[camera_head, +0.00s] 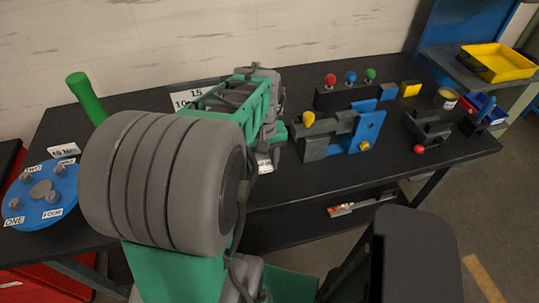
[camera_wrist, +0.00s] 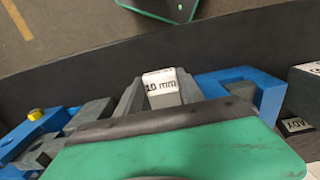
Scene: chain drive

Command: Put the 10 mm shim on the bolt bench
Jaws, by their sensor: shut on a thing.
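The 10 mm shim is a pale block with a "10 mm" label (camera_wrist: 162,86) in the wrist view. My gripper (camera_wrist: 160,98) is shut on it, with a grey finger on either side. In the head view my gripper (camera_head: 266,150) is over the black table, partly hidden by my own arm, and a whitish piece shows at its lower end. Whether the shim touches anything below cannot be told. I cannot tell which surface is named the bolt bench; the black table (camera_head: 400,165) carries the fixtures.
A blue disc (camera_head: 40,195) with several bolts and number labels lies at the left. A blue and grey fixture (camera_head: 345,132) stands right of my gripper. Red, blue and green knobs (camera_head: 350,78) are behind it. A yellow tray (camera_head: 500,62) is at the far right.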

